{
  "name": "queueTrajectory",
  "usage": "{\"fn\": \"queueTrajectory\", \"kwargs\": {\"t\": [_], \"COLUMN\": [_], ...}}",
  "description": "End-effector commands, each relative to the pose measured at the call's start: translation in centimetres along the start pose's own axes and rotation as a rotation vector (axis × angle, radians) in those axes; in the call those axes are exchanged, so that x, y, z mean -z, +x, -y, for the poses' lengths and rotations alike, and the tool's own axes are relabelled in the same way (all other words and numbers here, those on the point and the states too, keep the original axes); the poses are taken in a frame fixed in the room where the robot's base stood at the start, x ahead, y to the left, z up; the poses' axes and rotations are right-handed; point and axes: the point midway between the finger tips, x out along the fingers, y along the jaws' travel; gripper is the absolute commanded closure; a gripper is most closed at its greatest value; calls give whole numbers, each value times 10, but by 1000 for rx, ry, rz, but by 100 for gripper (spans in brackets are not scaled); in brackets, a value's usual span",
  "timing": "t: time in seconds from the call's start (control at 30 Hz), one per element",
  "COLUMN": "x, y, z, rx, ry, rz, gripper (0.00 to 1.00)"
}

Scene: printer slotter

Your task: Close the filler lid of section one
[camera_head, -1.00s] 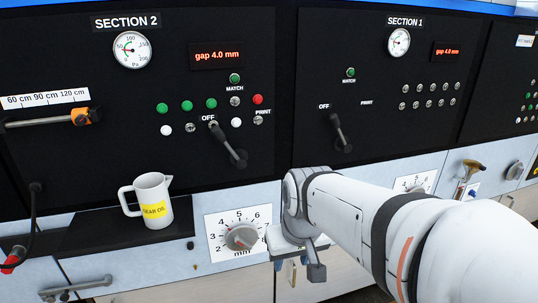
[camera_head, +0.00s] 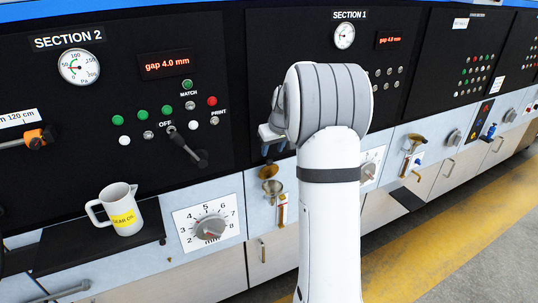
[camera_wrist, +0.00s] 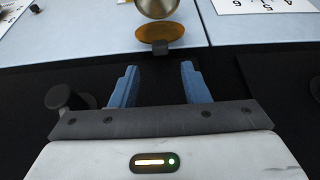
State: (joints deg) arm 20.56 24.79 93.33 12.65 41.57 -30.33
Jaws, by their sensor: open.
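The filler of section one is a metal funnel cup (camera_head: 276,187) on the pale blue ledge under the SECTION 1 panel (camera_head: 350,15). Its round brass lid (camera_head: 268,171) stands open on the panel side of the cup. In the wrist view the lid (camera_wrist: 160,32) and its dark hinge show just beyond my fingertips, with the cup (camera_wrist: 157,8) cut off at the top edge. My gripper (camera_wrist: 158,68) is open and empty, its two blue fingers apart from the lid. In the head view my gripper (camera_head: 271,138) is just above the lid, partly hidden by my wrist.
A white gear oil jug (camera_head: 122,210) stands on a dark shelf at left. A gap dial (camera_head: 210,228) sits left of the filler, another (camera_head: 370,165) to its right. Another filler (camera_head: 412,145) stands further right. A black lever (camera_head: 190,145) sticks out of the section 2 panel.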

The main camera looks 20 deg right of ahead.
Motion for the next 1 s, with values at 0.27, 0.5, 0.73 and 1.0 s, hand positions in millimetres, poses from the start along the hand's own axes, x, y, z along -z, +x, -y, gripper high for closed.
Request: {"fn": "queueTrajectory", "kwargs": {"t": [0.27,0.5,0.73,1.0], "x": [0,0,0,0], "y": [43,57,57,57], "z": [1,2,2,2], "rx": [2,0,1,1], "ry": [0,-1,-1,-2], "rz": [3,1,0,1], "gripper": [58,58,61,83]}}
